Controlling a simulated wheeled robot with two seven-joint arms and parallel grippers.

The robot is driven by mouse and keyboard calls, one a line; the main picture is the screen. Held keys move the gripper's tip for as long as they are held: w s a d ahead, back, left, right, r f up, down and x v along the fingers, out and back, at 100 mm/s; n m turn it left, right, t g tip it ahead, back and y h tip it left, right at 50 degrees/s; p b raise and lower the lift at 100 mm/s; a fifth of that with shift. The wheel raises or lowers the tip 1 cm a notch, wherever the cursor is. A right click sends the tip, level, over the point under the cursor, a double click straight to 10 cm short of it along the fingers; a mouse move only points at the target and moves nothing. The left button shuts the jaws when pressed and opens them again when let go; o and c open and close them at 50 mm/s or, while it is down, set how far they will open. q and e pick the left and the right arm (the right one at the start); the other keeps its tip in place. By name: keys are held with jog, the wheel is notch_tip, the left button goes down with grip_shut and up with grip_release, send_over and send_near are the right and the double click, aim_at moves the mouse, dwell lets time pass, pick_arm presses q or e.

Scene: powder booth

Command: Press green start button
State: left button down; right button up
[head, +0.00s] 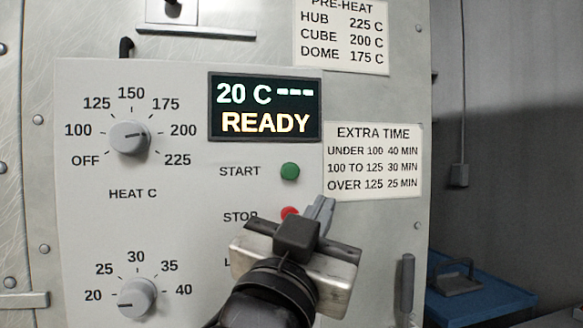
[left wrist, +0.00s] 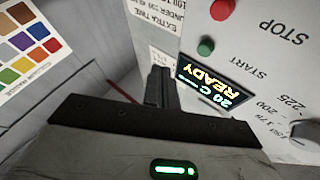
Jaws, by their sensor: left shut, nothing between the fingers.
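The green start button (head: 290,171) sits on the pale control panel (head: 180,240), right of the word START and below the display (head: 265,108), which reads 20 C and READY. It also shows in the left wrist view (left wrist: 206,47). My left gripper is shut and empty. Its fingertips are in front of the panel's right edge, below and right of the green button in the head view, and look apart from it. My right gripper is out of view.
The heat knob (head: 130,138) and a lower knob (head: 137,297) stick out of the panel at left. Paper signs (head: 373,162) are on the wall at right. A door handle (head: 407,285) stands lower right. A blue object with a handle (head: 470,298) lies beyond.

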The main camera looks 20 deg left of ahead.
aim_at(293, 179)
pick_arm(q)
jog(key=r, duration=0.1)
jog(key=s+r, duration=0.1)
jog(key=r+t, duration=0.1)
jog(key=shift+s+a+r+y, duration=0.1)
jog(key=shift+s+r+y, duration=0.1)
jog(key=shift+s+y, duration=0.2)
jog(key=shift+w, duration=0.15)
jog(key=w+a, duration=0.1)
jog(key=w, duration=0.1)
jog(key=w+a, duration=0.3)
jog(key=w, duration=0.2)
jog(key=shift+a, duration=0.4)
dwell(0.8)
jog(key=shift+w+a, duration=0.1)
jog(key=shift+w, duration=0.05)
dwell(0.6)
